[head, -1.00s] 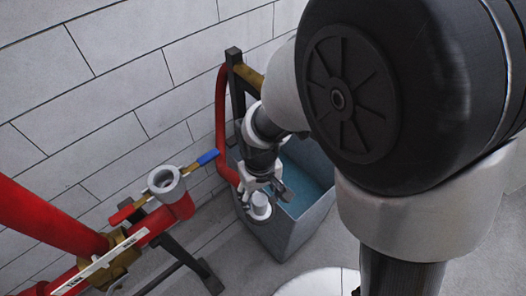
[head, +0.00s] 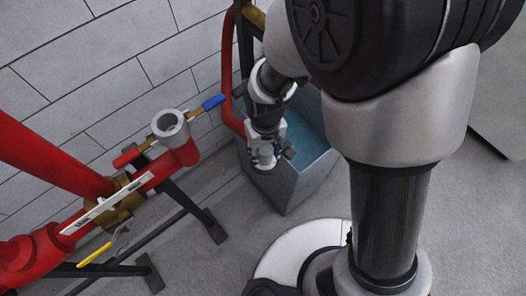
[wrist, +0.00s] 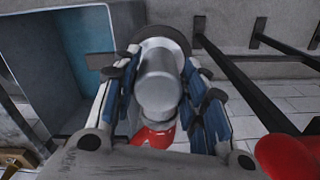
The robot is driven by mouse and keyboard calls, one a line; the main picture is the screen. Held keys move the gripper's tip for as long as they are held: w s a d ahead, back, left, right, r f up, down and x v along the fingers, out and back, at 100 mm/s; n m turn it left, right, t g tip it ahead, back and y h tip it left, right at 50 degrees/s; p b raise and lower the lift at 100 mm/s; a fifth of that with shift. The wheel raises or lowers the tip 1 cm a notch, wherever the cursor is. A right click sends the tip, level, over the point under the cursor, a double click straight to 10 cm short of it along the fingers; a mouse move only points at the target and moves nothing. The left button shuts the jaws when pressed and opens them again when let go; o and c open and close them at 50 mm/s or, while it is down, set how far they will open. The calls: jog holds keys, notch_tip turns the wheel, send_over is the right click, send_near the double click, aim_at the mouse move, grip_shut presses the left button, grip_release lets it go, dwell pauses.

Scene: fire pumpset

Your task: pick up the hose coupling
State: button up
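The hose coupling is a grey cylinder with a wider round flange; in the wrist view the coupling (wrist: 160,82) lies between my two blue-padded fingers. My gripper (wrist: 161,72) looks open, with narrow gaps between the pads and the coupling; contact is hard to judge.
The grey tub (head: 287,185) with a blue inside stands by the block wall. A red pipe assembly (head: 60,165) with a blue-handled valve (head: 213,102) and a round outlet (head: 170,125) is to the left. A red hose (head: 229,80) runs behind the arm. Grey floor lies in front.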

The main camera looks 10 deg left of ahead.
grip_shut()
dwell(0.4)
notch_tip(320, 180, up, 26)
jog(key=p, duration=1)
dwell(0.5)
